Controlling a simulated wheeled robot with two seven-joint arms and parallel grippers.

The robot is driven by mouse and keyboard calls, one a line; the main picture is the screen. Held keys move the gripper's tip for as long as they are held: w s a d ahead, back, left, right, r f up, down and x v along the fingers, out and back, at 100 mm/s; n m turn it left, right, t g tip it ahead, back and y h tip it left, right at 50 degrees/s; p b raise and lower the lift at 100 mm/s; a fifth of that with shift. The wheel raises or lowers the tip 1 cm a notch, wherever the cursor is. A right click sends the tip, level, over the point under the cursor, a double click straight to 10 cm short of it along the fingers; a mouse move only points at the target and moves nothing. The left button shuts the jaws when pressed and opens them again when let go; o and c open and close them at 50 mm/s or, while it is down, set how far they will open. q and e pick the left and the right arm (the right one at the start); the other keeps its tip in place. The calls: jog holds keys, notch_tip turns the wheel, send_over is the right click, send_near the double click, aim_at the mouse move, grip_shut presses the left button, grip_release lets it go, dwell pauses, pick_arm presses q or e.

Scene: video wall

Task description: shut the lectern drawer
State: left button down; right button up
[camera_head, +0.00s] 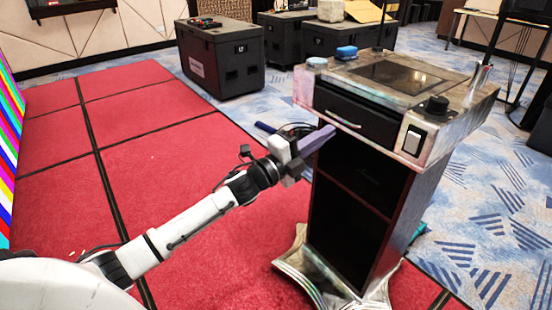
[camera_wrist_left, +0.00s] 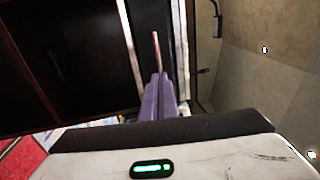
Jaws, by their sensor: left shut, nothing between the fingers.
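The lectern (camera_head: 365,190) stands right of centre in the head view, with a grey, worn-looking top and dark open shelves below. Its black drawer front (camera_head: 372,118), with a thin pale handle (camera_head: 343,120), sits just under the top; I cannot tell how far the drawer stands out. My left gripper (camera_head: 331,130) has its purple fingers shut and empty, with the tips just in front of the drawer's lower left part. In the left wrist view, the fingertips (camera_wrist_left: 159,78) are close to a thin rod (camera_wrist_left: 156,50), likely the handle; contact is unclear. My right gripper is not in view.
Black cases (camera_head: 222,58) stand behind. Red flooring (camera_head: 150,150) to the left is mostly clear.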

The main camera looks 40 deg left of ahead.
pick_arm(q)
jog(key=v, duration=1)
jog(key=s+d+f+n+g+y, duration=0.25)
jog(key=s+f+n, duration=0.3)
jog(key=f, duration=0.45)
jog(key=s+d+f+n+g+y, duration=0.1)
jog(key=s+d+f+n+g, duration=0.1)
jog(key=s+d+f+n, duration=0.5)
jog(key=s+d+f+n+g, duration=0.3)
jog(key=s+f, duration=0.4)
jog(key=s+d+f+n+g, duration=0.3)
jog(key=s+f, duration=0.3)
jog(key=f, duration=0.1)
jog(key=shift+s+d+n, duration=0.3)
jog(key=shift+s+n, duration=0.05)
jog(key=shift+f, duration=0.1)
jog(key=c, duration=2.5)
grip_release()
jog(key=shift+w, duration=0.1)
